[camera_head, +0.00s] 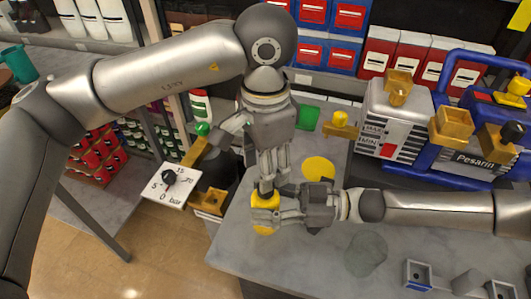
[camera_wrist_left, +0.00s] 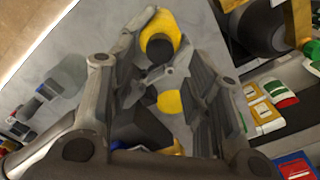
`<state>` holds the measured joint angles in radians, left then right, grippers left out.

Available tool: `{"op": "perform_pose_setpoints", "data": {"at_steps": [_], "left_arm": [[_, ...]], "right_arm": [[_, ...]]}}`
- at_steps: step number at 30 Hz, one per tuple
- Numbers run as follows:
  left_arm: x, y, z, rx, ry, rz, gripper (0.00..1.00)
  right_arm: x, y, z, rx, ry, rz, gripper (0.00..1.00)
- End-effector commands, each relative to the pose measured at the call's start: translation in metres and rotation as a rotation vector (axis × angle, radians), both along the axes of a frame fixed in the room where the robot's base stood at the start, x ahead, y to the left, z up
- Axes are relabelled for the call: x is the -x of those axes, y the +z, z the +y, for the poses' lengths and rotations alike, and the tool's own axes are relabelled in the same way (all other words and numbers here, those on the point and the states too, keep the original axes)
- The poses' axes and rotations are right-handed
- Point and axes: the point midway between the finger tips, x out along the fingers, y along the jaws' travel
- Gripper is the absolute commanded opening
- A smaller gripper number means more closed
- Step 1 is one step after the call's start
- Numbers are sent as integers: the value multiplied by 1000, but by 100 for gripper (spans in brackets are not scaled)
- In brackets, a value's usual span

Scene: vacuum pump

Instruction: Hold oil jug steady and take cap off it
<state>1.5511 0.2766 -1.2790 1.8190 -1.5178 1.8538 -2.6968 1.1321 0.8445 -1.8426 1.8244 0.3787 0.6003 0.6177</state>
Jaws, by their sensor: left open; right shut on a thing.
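The yellow oil jug (camera_head: 264,201) stands near the table's front left edge, mostly hidden by my grippers. It shows in the left wrist view (camera_wrist_left: 178,30) with a dark round top, which looks like the cap (camera_wrist_left: 160,47). My right gripper (camera_head: 279,208) comes in from the right and is shut on the jug. My left gripper (camera_head: 267,183) points down from above, open, its fingertips at the top of the jug. I cannot tell whether its fingers touch the cap.
A yellow disc (camera_head: 319,168) lies behind the jug. The blue and grey pump (camera_head: 475,158) stands at the right. A gauge plate (camera_head: 170,186) and green-tipped handle (camera_head: 202,129) are at the left. Small grey boxes (camera_head: 417,274) lie at the front right.

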Motion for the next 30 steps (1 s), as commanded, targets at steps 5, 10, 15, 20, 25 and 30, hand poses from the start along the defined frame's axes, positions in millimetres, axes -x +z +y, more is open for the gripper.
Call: {"op": "perform_pose_setpoints", "data": {"at_steps": [5, 10, 15, 20, 25, 30], "left_arm": [[0, -30, 0, 0, 2, 2, 46], [0, -49, 0, 0, 2, 2, 46], [0, -56, 0, 1, 2, 0, 46], [0, -57, 0, 0, 3, -1, 46], [0, -57, 0, 1, 3, 0, 33], [0, -56, 0, 1, 3, 0, 11]], "right_arm": [[0, 0, 0, 1, 0, 1, 0], [0, 0, 0, 1, 0, 1, 0], [0, 0, 0, 1, 0, 1, 0], [0, 0, 0, 1, 0, 1, 0], [0, 0, 0, 1, 0, 1, 0], [0, 0, 0, 1, 0, 1, 0]]}}
